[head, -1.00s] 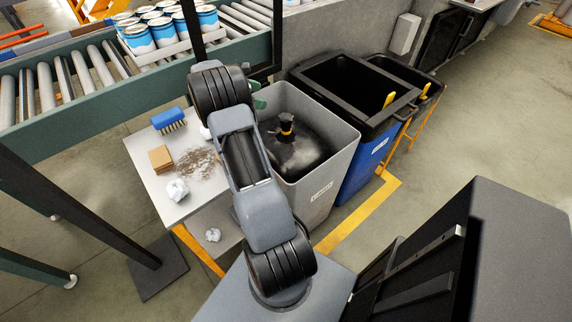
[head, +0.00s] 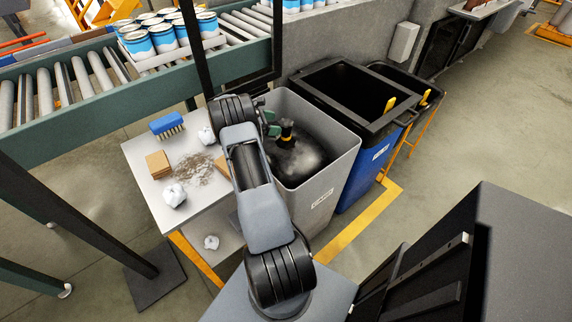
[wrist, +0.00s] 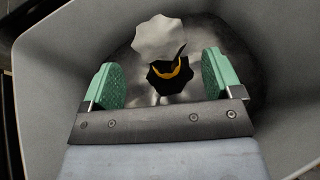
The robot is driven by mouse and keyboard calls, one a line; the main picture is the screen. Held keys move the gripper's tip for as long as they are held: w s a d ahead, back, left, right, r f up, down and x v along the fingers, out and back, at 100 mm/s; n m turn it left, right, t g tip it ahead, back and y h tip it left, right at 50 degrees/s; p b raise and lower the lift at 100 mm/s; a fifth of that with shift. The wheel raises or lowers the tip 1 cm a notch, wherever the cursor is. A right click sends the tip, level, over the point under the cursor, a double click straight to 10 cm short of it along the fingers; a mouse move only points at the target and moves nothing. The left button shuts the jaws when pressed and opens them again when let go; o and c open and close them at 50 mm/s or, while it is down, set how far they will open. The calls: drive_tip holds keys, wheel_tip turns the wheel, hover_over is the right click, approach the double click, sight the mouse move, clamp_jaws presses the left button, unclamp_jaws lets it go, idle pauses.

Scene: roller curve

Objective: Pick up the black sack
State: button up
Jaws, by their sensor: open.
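The black sack (head: 304,163) sits inside a light grey bin (head: 335,167). Its gathered neck is tied with a yellow band and stands upright. My gripper (head: 270,123) is at the bin's left side, close to the neck, partly hidden by my arm. In the wrist view, my gripper (wrist: 162,66) is open, with one green finger pad on each side of the sack's neck (wrist: 168,75). The neck's pale flared top shows between the fingertips. Gaps remain on both sides, and neither pad appears to touch it. The sack's body is dark and partly hidden behind the gripper.
A blue bin (head: 365,165) with a black rim stands right of the grey bin. A white table (head: 155,198) at left holds a blue brush (head: 166,125), brown blocks (head: 158,164) and crumpled paper (head: 174,194). A roller conveyor (head: 95,98) with cans runs behind.

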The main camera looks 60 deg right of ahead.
sight(282, 123)
drive_tip(key=shift+x, duration=2.5)
drive_tip(key=shift+c, duration=0.5)
clamp_jaws()
drive_tip(key=shift+r, duration=0.1)
